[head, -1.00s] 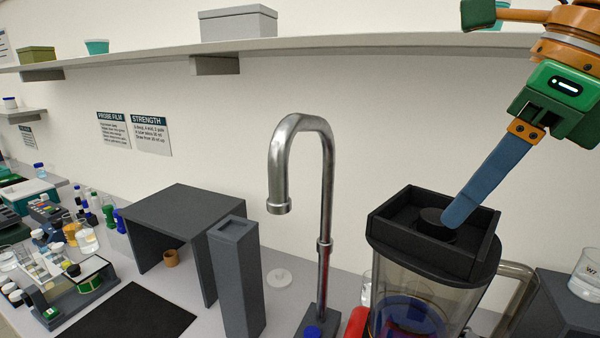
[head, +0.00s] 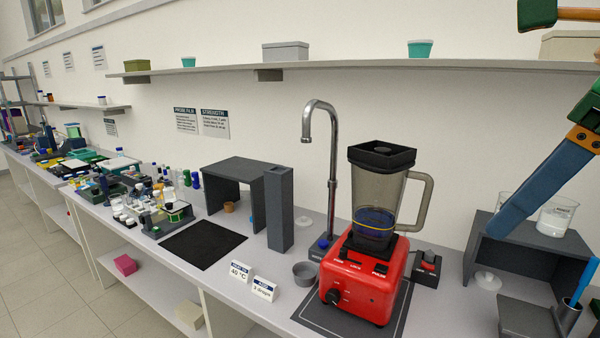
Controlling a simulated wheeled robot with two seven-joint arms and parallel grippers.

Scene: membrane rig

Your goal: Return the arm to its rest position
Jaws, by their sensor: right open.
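My right arm comes in at the upper right edge, with orange and green parts showing. Its gripper (head: 500,226) has a long blue finger slanting down and to the left. The fingertip shows in front of a dark grey open-fronted stand, to the right of the blender. The gripper is open, and nothing shows held in it. Its other finger cannot be made out. My left gripper is not in view.
Beakers (head: 556,216) sit on the grey stand (head: 470,250). A shelf (head: 350,66) runs along the wall. Crowded labware fills the left bench.

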